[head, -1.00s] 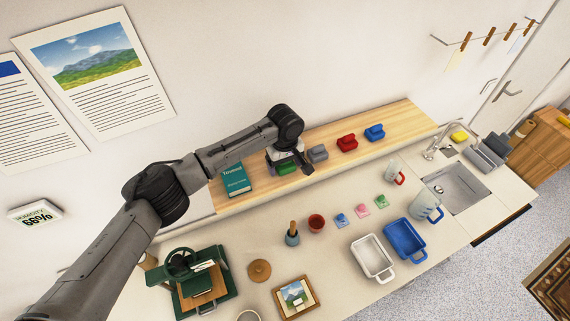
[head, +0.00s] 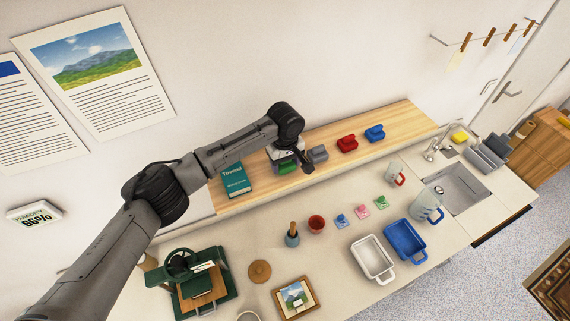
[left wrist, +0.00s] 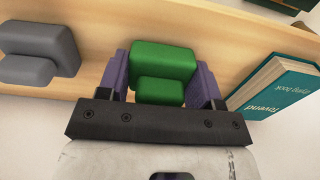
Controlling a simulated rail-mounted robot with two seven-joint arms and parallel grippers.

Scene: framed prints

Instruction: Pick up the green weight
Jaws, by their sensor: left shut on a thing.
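The green weight (left wrist: 163,66) sits between the two purple finger pads of my left gripper (left wrist: 160,88) in the left wrist view. The gripper is shut on it, one pad on each side. In the head view the green weight (head: 286,167) shows partly under my left gripper (head: 290,162), at the wooden shelf (head: 400,118). I cannot tell whether the weight touches the shelf or is just above it. My right gripper is not in view.
A grey weight (head: 318,154) stands close beside the gripper, with a red weight (head: 347,143) and a blue weight (head: 375,132) farther right. A teal book (head: 236,180) lies to the left. The counter below holds a white tray (head: 372,258) and a blue tray (head: 405,240).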

